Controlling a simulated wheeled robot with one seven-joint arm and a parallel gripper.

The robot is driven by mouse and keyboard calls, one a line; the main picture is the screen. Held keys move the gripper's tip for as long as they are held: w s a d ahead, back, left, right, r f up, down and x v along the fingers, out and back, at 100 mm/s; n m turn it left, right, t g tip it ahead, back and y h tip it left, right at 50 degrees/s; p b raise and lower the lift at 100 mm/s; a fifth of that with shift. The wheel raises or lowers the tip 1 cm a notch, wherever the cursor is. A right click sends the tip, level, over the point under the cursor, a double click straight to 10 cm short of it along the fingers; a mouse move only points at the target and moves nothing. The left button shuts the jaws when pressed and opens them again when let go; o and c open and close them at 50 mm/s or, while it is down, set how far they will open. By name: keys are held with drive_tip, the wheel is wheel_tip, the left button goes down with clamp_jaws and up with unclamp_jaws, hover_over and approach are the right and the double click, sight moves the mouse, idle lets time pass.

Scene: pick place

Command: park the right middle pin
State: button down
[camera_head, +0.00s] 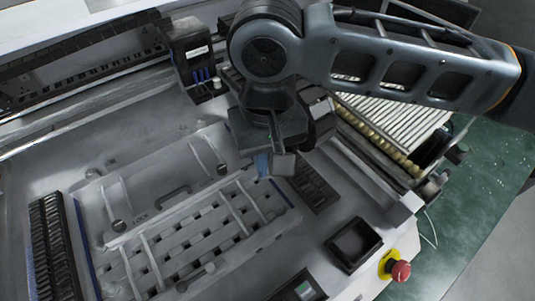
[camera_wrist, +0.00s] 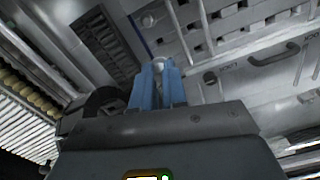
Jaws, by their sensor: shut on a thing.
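My gripper (camera_head: 264,165) is over the right side of the fixture plate, near its upper right corner. In the wrist view its blue fingers (camera_wrist: 157,86) stand close together, shut on a small pale round-topped piece (camera_wrist: 158,63), which appears to be the pin. The fingers and my wrist hide most of that piece, so I cannot tell whether its lower end is in a hole. The slotted fixture plate (camera_head: 190,232) lies below and left of my gripper. A dark round knob (camera_head: 222,170) sits left of the gripper, by a lock marking; it also shows in the wrist view (camera_wrist: 209,77).
A black slotted rack (camera_head: 315,187) lies just right of my gripper, and another black rack (camera_head: 52,245) at the far left. A black box (camera_head: 195,55) stands behind. A square black tray (camera_head: 352,243) and red emergency button (camera_head: 399,270) are at the front right.

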drive_tip(key=shift+f+b, duration=2.4)
drive_tip(key=shift+f, duration=1)
drive_tip(key=shift+s+p, duration=0.1)
drive_tip(key=shift+p, duration=0.8)
drive_tip(key=shift+f, duration=0.1)
drive_tip(key=c, duration=1.1)
unclamp_jaws()
drive_tip(key=shift+c, duration=0.4)
